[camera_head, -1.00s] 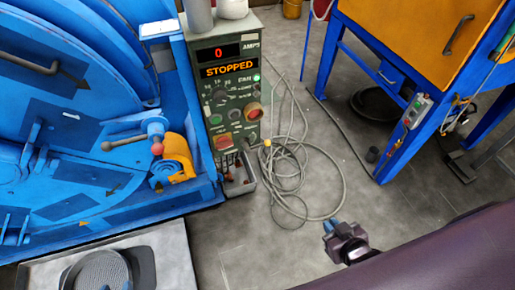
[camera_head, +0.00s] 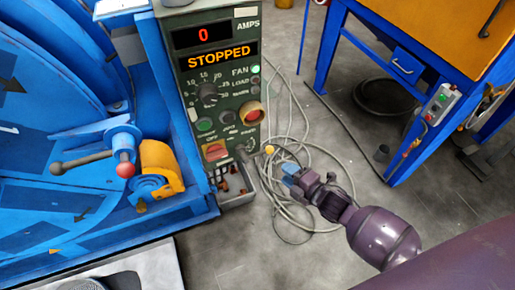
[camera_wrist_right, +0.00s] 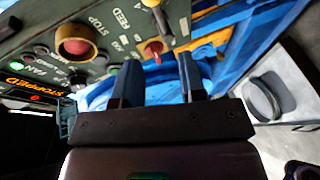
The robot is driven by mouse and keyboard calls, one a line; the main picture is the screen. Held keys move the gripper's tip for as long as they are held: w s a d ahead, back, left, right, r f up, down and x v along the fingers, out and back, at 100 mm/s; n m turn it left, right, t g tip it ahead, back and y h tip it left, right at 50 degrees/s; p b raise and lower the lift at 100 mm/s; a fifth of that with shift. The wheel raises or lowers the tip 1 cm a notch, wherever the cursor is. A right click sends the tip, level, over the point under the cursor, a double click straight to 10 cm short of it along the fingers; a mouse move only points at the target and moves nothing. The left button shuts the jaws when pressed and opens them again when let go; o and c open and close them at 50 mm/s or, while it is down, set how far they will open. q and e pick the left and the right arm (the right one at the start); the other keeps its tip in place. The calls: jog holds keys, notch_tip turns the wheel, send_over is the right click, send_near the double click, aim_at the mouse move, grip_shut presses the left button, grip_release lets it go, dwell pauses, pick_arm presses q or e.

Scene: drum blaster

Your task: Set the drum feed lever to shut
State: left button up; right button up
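The drum feed lever (camera_head: 269,149) is a short lever with a yellow knob at the lower right of the green control panel (camera_head: 238,92). Its metal part shows at the top edge of the right wrist view (camera_wrist_right: 152,3), by the FEED lettering; the yellow knob is largely cut off there. My right gripper (camera_head: 287,174) is just below and right of the lever, apart from it. In the right wrist view its two fingers (camera_wrist_right: 160,75) are spread with nothing between them. My left gripper is not in view.
The display reads 0 and STOPPED. A red stop button (camera_head: 252,112) in a yellow ring and a red switch (camera_head: 215,152) sit near the lever. The blue machine (camera_head: 100,200) stands left. Grey cable coils (camera_head: 300,215) lie on the floor. A blue-legged cabinet (camera_head: 408,65) stands right.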

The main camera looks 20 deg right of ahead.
aim_at(263, 153)
jog(key=shift+n+y, duration=0.3)
jog(key=shift+n, duration=0.6)
jog(key=shift+w+d+b+x, duration=0.15)
jog(key=shift+b+x, duration=0.35)
jog(key=shift+x, duration=1.7)
jog(key=shift+d+b+x, duration=0.15)
jog(key=shift+b+x, duration=0.4)
jog(key=shift+x, duration=1.6)
jog(key=shift+w+d+b+x, duration=0.15)
jog(key=shift+b+x, duration=0.35)
jog(key=shift+x, duration=1.7)
jog(key=shift+s, duration=0.1)
jog(key=shift+c, duration=0.3)
grip_shut()
jog(key=shift+d, duration=0.1)
